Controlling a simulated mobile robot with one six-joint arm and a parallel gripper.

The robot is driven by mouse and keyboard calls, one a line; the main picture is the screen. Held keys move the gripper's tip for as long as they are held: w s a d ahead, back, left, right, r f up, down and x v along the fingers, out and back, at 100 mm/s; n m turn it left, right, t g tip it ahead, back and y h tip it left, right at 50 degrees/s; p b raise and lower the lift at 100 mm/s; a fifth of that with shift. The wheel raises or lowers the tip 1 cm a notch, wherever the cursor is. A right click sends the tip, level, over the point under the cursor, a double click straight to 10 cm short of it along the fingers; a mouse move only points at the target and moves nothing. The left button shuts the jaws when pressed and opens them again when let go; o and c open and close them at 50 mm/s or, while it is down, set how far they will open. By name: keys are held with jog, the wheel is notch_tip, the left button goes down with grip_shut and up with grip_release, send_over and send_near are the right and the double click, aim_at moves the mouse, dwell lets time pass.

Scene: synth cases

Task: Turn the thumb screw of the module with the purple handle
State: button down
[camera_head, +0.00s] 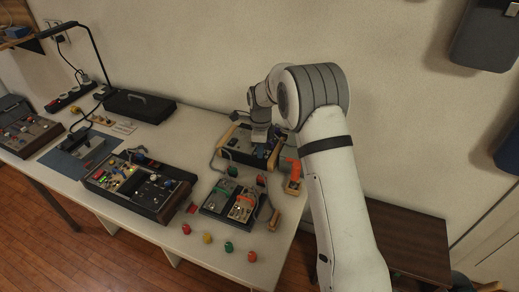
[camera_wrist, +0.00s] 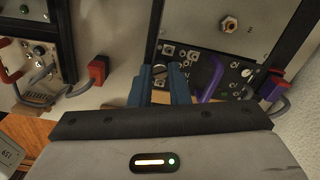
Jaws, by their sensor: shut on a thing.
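The module with the purple handle (camera_wrist: 212,80) has a dark front panel (camera_wrist: 198,62) with several sockets and small screws, seen in the wrist view. The thumb screw (camera_wrist: 159,71) is a round slotted head at the panel's left end. My gripper (camera_wrist: 160,78) has blue fingers on either side of this screw and is shut on it. The fingers hide part of the screw. In the head view my gripper (camera_head: 260,133) is at the rack (camera_head: 240,153) at the back right of the table, and the arm hides part of it.
A smaller case (camera_head: 215,200) stands in front of the rack. Several coloured knobs (camera_head: 207,238) lie along the table's front edge.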

dwell(0.6)
jog(key=c, duration=1.3)
grip_release()
jog(key=shift+c, duration=0.2)
notch_tip(320, 180, up, 8)
jog(key=shift+f, duration=0.1)
jog(key=shift+f, duration=0.1)
